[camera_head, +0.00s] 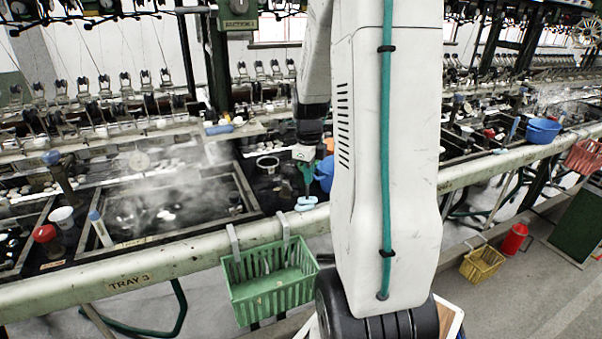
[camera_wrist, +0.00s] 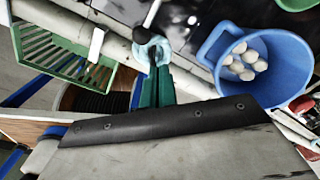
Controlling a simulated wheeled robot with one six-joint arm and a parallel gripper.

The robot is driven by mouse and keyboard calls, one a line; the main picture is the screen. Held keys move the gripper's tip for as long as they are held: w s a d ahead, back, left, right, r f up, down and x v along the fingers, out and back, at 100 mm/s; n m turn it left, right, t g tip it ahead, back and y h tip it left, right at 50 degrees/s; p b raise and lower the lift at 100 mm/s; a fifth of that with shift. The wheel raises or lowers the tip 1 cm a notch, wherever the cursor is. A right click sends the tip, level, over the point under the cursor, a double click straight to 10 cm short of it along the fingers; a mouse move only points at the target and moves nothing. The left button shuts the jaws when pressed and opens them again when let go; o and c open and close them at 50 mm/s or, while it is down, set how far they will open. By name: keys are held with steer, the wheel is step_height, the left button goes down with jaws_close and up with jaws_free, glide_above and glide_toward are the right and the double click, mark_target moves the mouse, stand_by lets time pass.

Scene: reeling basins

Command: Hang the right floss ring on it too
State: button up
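My gripper (camera_head: 307,190) reaches down over the front rail, its green fingers just above pale blue floss (camera_head: 305,204). In the wrist view the fingers (camera_wrist: 159,72) lie close together, their tips at the pale blue floss (camera_wrist: 152,48). The floss is bunched beside a dark round knob (camera_wrist: 142,35). I cannot tell whether it is one ring or two, whether it goes around the knob's post, or whether the fingers grip it.
A blue pail (camera_wrist: 262,68) holding several whitish cocoons stands close to the fingers in the wrist view. A green slatted basket (camera_head: 272,283) hangs on the rail (camera_head: 190,258), left of my arm. A steaming basin (camera_head: 150,205) lies behind the rail.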

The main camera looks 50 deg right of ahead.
steer(key=o, duration=0.4)
steer(key=shift+s+d+f, duration=0.1)
steer(key=shift+s+f, duration=0.15)
steer(key=shift+f, duration=0.35)
steer(key=shift+s+f, duration=0.2)
steer(key=shift+f, duration=0.4)
steer(key=shift+o, duration=0.2)
steer(key=shift+d, duration=0.1)
steer(key=shift+d+f, duration=0.1)
steer(key=shift+w+d+r, duration=0.15)
steer(key=shift+w+r, duration=0.05)
steer(key=shift+r, duration=0.3)
step_height(320, 180, up, 10)
steer(key=shift+w+d+f, duration=0.2)
steer(key=shift+w+f, duration=0.05)
steer(key=shift+w, duration=0.15)
